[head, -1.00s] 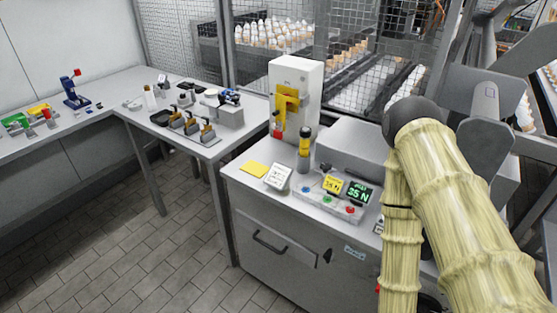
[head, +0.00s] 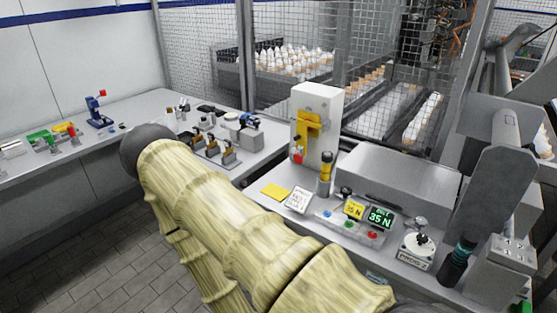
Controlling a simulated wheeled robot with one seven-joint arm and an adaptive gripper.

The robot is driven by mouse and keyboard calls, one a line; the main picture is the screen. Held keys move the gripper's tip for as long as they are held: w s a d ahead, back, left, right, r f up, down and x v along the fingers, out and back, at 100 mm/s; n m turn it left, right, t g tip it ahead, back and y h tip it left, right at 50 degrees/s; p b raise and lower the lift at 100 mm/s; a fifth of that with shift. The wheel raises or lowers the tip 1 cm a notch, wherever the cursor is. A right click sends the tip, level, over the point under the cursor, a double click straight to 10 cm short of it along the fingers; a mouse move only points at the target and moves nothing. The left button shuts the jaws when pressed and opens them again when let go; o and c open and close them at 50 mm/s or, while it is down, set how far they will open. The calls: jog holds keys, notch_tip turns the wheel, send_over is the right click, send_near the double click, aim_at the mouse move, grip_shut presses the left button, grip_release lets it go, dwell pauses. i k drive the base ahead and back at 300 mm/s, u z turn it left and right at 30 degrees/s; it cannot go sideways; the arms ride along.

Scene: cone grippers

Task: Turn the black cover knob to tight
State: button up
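A small black knob (head: 346,191) stands at the front of the long grey housing (head: 400,178) on the machine bench. Another black knob (head: 421,240) sits on a white dial block labelled PROG 2 near the bench's right front. I cannot tell for certain which one is the cover knob, nor read how tight either is. My sleeved arm crosses the lower left and middle of the view, in front of the bench's front. My gripper is not in view.
A black post (head: 456,262) stands at the right. A mesh guard (head: 362,99) encloses the conveyor behind.

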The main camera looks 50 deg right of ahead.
aim_at(346, 193)
jog(key=u, duration=0.75)
jog(key=k, duration=0.95)
jog(key=z, duration=1.8)
